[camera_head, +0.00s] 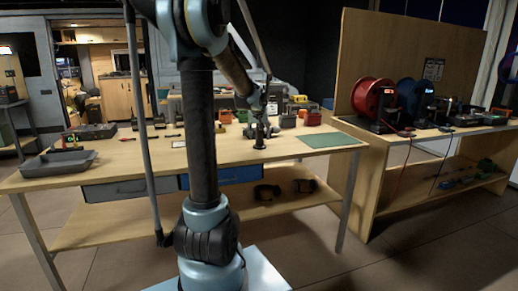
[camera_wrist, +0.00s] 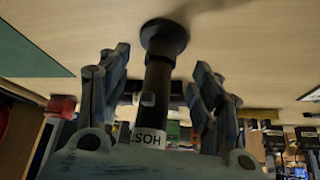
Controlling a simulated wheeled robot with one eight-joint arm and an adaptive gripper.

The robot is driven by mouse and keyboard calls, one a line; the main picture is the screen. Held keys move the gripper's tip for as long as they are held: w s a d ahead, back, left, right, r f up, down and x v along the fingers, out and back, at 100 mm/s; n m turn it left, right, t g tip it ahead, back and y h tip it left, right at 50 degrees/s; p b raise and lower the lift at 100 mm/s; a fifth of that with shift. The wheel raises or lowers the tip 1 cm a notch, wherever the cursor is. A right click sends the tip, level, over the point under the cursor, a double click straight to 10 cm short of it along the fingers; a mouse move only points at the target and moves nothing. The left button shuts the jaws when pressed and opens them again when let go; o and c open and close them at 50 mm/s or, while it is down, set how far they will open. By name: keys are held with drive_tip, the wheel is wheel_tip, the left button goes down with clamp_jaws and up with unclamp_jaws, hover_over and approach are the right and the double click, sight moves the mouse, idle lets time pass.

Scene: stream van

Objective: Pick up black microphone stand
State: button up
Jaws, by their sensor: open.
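The black microphone stand (camera_wrist: 160,75) is in the wrist view, which is upside down. Its round base rests on the wooden tabletop, and its post runs between my fingers toward my palm. A white label with black lettering is on the post. My gripper (camera_wrist: 160,58) is open, with one finger on each side of the post and visible gaps between. In the head view, the stand's dark base (camera_head: 259,144) shows on the table just below my gripper (camera_head: 259,129). The upper part of the stand is hidden there by my gripper and arm.
A green mat (camera_head: 328,140) lies beside the stand on the wooden table (camera_head: 120,165). A grey tray (camera_head: 58,162) is at the far left. Red and other small boxes stand behind. A side bench at right holds red (camera_head: 373,97) and blue spools.

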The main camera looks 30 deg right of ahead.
sight(259, 137)
drive_tip(key=shift+x, duration=2.8)
drive_tip(key=shift+a, duration=0.1)
drive_tip(key=c, duration=1.2)
